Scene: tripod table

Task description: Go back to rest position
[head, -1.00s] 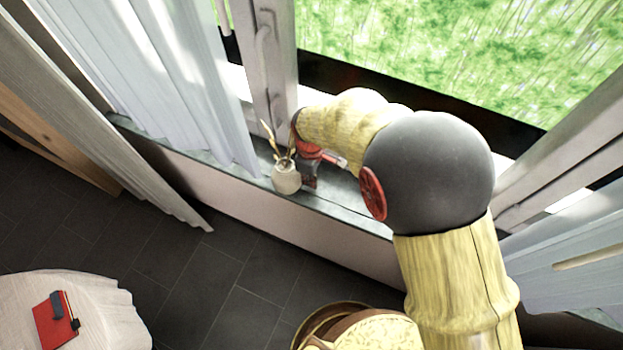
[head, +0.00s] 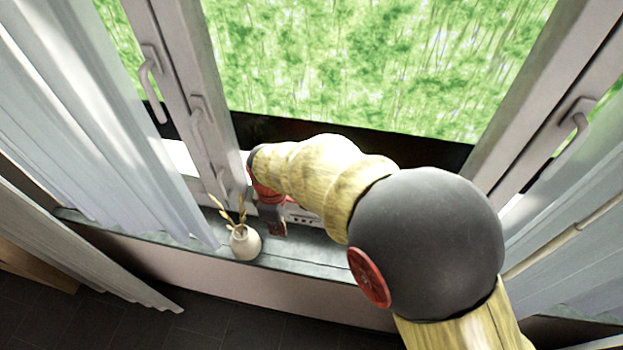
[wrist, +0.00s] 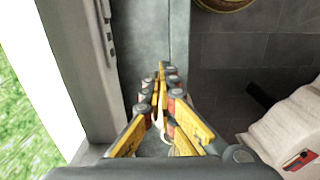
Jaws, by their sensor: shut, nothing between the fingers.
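My gripper (head: 277,230) hangs over the window sill (head: 315,255) in the head view, just right of a small cream vase (head: 245,244) with dry stems. I cannot tell there whether it touches the vase. In the wrist view my gripper (wrist: 161,68) shows its yellow fingers brought together at the tips, with nothing held between them. A pale shape shows partly behind the fingers there, too hidden to name. My arm bends from the lower right over to the sill.
Window frames with handles (head: 150,75) stand behind the sill. Pale curtains (head: 125,130) hang at the left and right.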

